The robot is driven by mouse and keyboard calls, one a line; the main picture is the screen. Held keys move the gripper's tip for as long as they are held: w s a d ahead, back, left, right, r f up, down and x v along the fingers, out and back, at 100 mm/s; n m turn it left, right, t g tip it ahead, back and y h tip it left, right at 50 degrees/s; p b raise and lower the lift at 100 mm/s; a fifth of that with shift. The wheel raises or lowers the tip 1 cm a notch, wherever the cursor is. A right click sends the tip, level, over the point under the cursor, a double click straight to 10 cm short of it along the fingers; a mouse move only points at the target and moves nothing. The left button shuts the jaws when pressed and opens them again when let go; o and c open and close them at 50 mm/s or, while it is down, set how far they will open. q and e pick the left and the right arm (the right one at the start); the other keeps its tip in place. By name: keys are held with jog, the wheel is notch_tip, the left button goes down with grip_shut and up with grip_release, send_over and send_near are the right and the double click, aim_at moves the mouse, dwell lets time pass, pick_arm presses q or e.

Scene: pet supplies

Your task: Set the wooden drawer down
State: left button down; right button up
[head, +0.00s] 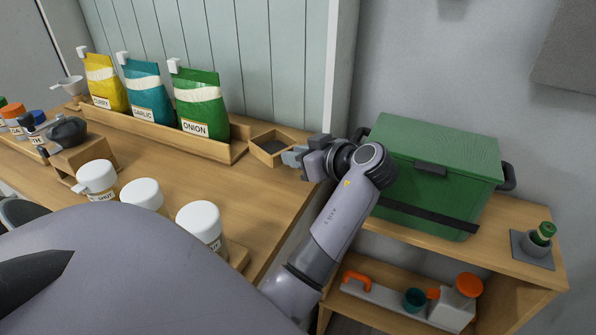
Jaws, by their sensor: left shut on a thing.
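The wooden drawer (267,142) is a small open-topped box with a dark inside, at the back right of the wooden counter, just right of the rack of bags. My left gripper (293,157) is shut on its right side. The drawer looks about level; I cannot tell whether its bottom touches the counter. The gripper hides part of its near right side. My right gripper is not in view.
Yellow, teal and green bags (201,103) stand in a wooden rack (190,143). White-lidded jars (142,194) stand nearer. Right of the counter, a green box (430,150) sits on a lower shelf unit (510,217). The counter (250,195) in front of the drawer is clear.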

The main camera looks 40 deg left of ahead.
aim_at(298, 186)
pick_arm(q)
jog(key=shift+f, duration=2.25)
jog(key=c, duration=1.4)
grip_release()
jog(key=shift+f, duration=0.2)
jog(key=o, duration=0.5)
jog(key=shift+r, duration=0.1)
jog(key=shift+c, duration=0.2)
jog(key=shift+r, duration=0.1)
